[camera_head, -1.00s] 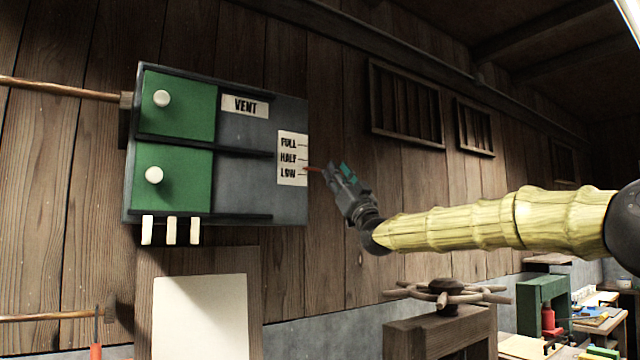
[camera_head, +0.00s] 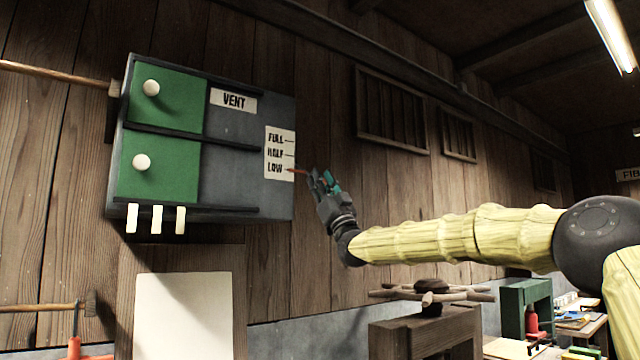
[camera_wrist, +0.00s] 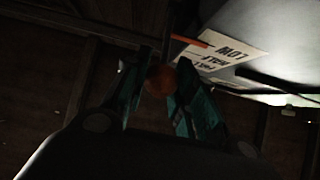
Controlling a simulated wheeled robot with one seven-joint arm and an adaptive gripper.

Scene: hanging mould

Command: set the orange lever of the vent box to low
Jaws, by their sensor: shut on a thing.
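The vent box (camera_head: 225,185) hangs on the plank wall, with a white FULL, HALF, LOW label (camera_head: 280,154) at its right edge. The orange lever (camera_head: 297,171) sticks out beside the label, level with the LOW mark. In the wrist view the lever's round orange knob (camera_wrist: 160,80) sits between the teal fingertips, and its orange pointer (camera_wrist: 189,40) lies by the word LOW. My gripper (camera_head: 320,178) is shut on the lever, right of the box; it also shows in the wrist view (camera_wrist: 161,88). The lever's middle part is hard to make out in the dark.
Two green panels with white knobs (camera_head: 141,162) fill the box's left side, with white tabs (camera_head: 156,219) below. A wooden handwheel (camera_head: 432,291) on a stand is below my arm. The wall right of my gripper is clear up to slatted vents (camera_head: 392,108).

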